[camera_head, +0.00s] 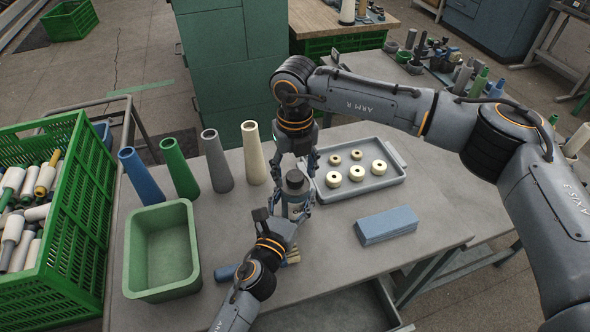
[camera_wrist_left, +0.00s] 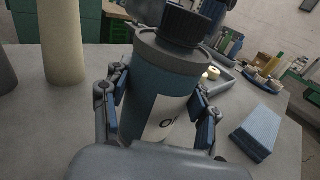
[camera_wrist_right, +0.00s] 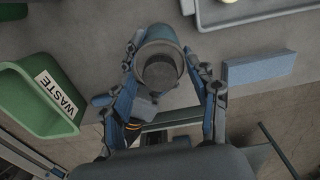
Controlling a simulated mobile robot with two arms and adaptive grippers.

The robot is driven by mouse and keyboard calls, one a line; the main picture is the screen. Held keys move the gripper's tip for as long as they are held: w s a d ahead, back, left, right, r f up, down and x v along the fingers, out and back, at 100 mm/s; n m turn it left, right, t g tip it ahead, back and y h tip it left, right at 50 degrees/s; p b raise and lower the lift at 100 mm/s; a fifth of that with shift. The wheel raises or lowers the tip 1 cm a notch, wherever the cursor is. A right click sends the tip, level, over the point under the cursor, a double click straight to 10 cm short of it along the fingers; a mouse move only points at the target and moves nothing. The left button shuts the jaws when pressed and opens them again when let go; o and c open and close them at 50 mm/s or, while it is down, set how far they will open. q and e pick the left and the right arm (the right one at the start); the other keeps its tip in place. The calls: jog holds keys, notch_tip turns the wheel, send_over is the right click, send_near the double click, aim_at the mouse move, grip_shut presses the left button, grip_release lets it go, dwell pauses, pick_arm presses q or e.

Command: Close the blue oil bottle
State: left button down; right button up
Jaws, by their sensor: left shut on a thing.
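The blue oil bottle (camera_wrist_left: 160,85) stands upright with a white label, partly hidden. My left gripper (camera_wrist_left: 158,118) is shut on its body from the near side. A black ribbed cap (camera_wrist_left: 185,24) sits at the bottle's mouth; I cannot tell whether it is seated tight. In the head view the dark cap (camera_head: 294,178) shows above the bottle. My right gripper (camera_wrist_right: 168,68) comes down from above and behind, its fingers apart on either side of the bottle's top. A gap shows between the right-hand finger and the bottle top.
A green waste bin (camera_head: 140,245) stands left, with several cones (camera_head: 217,160) behind it. A grey tray (camera_head: 390,178) of rings and a blue block (camera_head: 387,225) lie right. A green crate (camera_head: 75,215) stands far left.

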jog(key=shift+r, duration=2.3)
jog(key=shift+c, duration=0.4)
jog(key=n, duration=0.2)
jog(key=r+n, duration=0.1)
jog(key=shift+n, duration=0.4)
jog(key=n, duration=0.1)
jog(key=r+n, duration=0.1)
jog(key=n, duration=0.3)
jog(key=r+n, duration=0.1)
jog(key=n, duration=0.3)
jog(key=shift+r, duration=0.25)
jog(key=shift+f, duration=0.1)
